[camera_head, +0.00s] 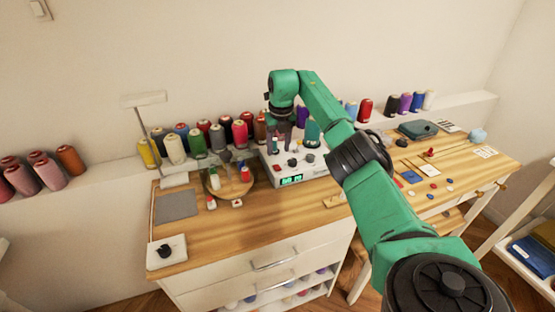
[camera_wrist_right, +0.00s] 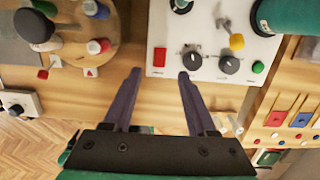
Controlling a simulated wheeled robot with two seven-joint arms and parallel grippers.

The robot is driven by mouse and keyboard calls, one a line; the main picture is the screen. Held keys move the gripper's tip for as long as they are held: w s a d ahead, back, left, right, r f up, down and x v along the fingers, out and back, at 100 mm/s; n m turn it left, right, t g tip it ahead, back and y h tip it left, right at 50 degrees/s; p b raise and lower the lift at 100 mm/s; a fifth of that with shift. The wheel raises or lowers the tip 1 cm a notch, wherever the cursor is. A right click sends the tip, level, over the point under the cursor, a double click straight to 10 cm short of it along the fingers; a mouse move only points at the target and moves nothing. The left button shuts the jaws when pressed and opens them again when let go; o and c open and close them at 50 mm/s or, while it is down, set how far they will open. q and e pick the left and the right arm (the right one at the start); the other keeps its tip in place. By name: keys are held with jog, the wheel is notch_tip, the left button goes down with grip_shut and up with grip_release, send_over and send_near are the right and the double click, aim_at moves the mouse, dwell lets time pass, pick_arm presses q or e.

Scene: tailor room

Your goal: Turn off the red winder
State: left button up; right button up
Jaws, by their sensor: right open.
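I cannot tell which part is the red winder. My right gripper (camera_head: 281,128) is above the box's left part. In the right wrist view the gripper (camera_wrist_right: 158,76) is open and empty, its fingertips either side of the red switch in the picture. My left gripper is not in view.
A round wooden board (camera_head: 240,200) with small spools stands left of the box. Several thread cones line the ledge behind. A white plate with a black knob (camera_head: 165,251) is at the table's front left. Bare wood (camera_head: 225,235) lies in front of the board.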

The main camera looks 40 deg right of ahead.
notch_tip(320, 180, up, 8)
jog(key=s, duration=0.1)
jog(key=shift+a, duration=0.2)
jog(key=shift+f, duration=0.15)
